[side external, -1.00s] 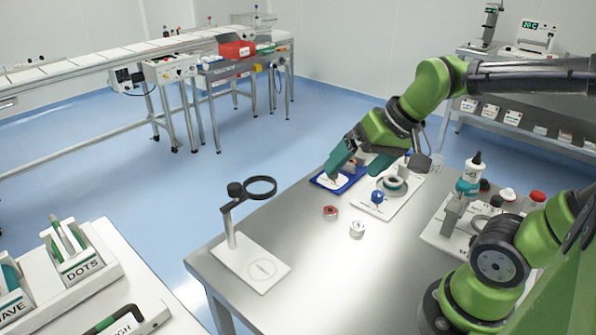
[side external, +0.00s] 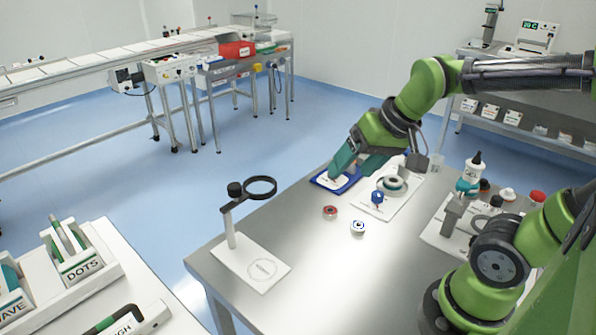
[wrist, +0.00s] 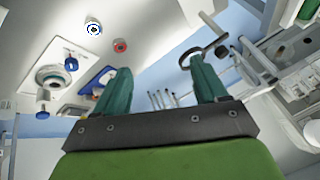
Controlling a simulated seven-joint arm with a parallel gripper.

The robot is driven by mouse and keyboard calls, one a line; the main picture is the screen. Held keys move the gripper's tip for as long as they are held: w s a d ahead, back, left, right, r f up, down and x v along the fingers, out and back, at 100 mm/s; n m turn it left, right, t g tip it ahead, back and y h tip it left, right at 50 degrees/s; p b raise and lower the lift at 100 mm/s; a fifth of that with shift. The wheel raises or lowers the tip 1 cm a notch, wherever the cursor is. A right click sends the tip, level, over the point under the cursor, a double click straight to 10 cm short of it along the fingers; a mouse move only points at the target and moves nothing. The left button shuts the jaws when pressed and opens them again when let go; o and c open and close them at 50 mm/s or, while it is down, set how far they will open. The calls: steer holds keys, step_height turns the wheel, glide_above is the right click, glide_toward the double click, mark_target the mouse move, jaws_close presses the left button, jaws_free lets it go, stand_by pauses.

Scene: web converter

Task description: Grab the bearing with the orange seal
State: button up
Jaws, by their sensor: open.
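A small round bearing with a red-orange face (side external: 330,212) lies flat on the metal table, and also shows in the wrist view (wrist: 120,45). A second small bearing, white with a dark blue ring (side external: 358,228), lies to its right and nearer the front; it also shows in the wrist view (wrist: 93,27). My gripper (side external: 354,173) is over the blue tray area, behind the two bearings. In the wrist view its two teal fingers (wrist: 160,65) are spread apart with nothing between them. Neither bearing is touched.
A blue tray (side external: 322,182) and a white board (side external: 371,208) with a round ring fixture (side external: 391,186) and blue knob (side external: 377,197) sit close to my gripper. A magnifier stand (side external: 232,225) stands at the left. Bottles and a press fixture are at the right. Front table is clear.

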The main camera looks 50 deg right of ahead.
steer(key=w+d+f+n+g+h, duration=0.1)
steer(key=w+d+f+n+g, duration=0.1)
steer(key=w+d+n, duration=0.6)
steer(key=w+d+f+n+g+h, duration=0.2)
steer(key=w+d+n, duration=0.4)
steer(key=d, duration=0.5)
steer(key=w+d+f+n+g+h, duration=0.1)
steer(key=w+d+f+n+g, duration=0.1)
steer(key=w+d+n, duration=0.55)
steer(key=shift+n+h, duration=0.3)
steer(key=shift+n, duration=0.45)
steer(key=x, duration=0.3)
steer(key=s+x, duration=0.1)
steer(key=x, duration=0.3)
steer(key=d+x, duration=0.1)
steer(key=x, duration=0.3)
steer(key=shift+s+d+r, duration=0.15)
steer(key=shift+s+r, duration=0.05)
steer(key=shift+s, duration=0.15)
steer(key=shift+a+x, duration=0.15)
steer(key=shift+x, duration=1.2)
steer(key=shift+a+x, duration=0.1)
steer(key=shift+x, duration=1.25)
steer(key=c, duration=1.2)
